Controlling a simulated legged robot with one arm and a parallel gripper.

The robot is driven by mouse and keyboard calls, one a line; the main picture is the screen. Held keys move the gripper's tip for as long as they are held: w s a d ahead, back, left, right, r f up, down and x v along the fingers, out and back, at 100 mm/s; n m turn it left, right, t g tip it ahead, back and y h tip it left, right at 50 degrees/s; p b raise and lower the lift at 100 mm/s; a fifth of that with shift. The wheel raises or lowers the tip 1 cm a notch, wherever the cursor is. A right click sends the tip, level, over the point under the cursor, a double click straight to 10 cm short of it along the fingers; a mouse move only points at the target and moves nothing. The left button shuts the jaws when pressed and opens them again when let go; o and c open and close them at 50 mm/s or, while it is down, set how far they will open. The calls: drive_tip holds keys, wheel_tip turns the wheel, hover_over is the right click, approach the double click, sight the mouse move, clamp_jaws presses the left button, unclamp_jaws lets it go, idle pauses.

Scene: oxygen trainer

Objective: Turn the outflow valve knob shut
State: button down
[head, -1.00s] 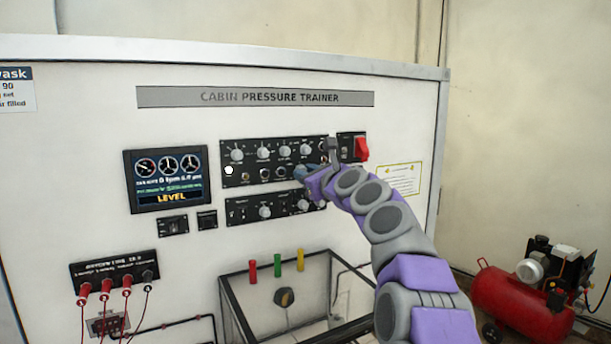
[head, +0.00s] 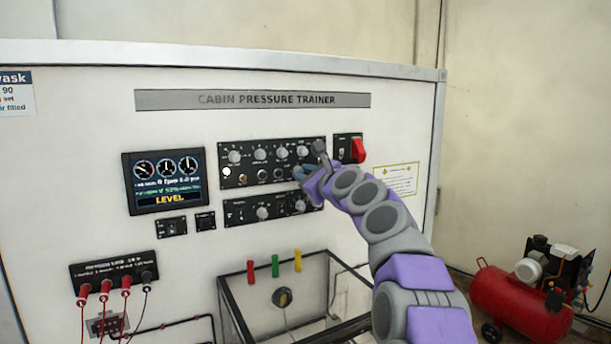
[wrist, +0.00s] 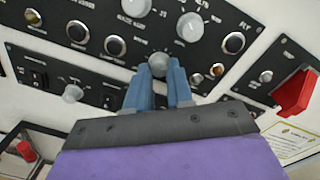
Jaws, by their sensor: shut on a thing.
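The trainer's upper black control panel (head: 270,163) carries several grey knobs and small round switches. In the wrist view my gripper (wrist: 160,72) has its two blue fingers around a pale grey knob (wrist: 158,61) in that panel's lower row. The fingers are shut on this knob and hide its lower part; its label cannot be read. A larger grey knob (wrist: 190,27) sits just above, apart from the fingers. In the head view my gripper (head: 303,173) is at the panel's lower right and covers the held knob.
A red switch (head: 358,150) sticks out right of the upper panel. A lower panel (head: 240,212) with knobs lies just below my gripper. A display (head: 163,180) reads LEVEL at left. A red compressor (head: 520,300) stands on the floor at right.

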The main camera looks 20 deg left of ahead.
drive_tip(key=shift+s+a+f+n+t+p, duration=0.15)
drive_tip(key=shift+n+p, duration=0.4)
drive_tip(key=shift+n, duration=8.25)
drive_tip(key=shift+w+d+n+t+p, duration=0.1)
drive_tip(key=shift+n+t+p, duration=0.3)
drive_tip(key=shift+n, duration=8.4)
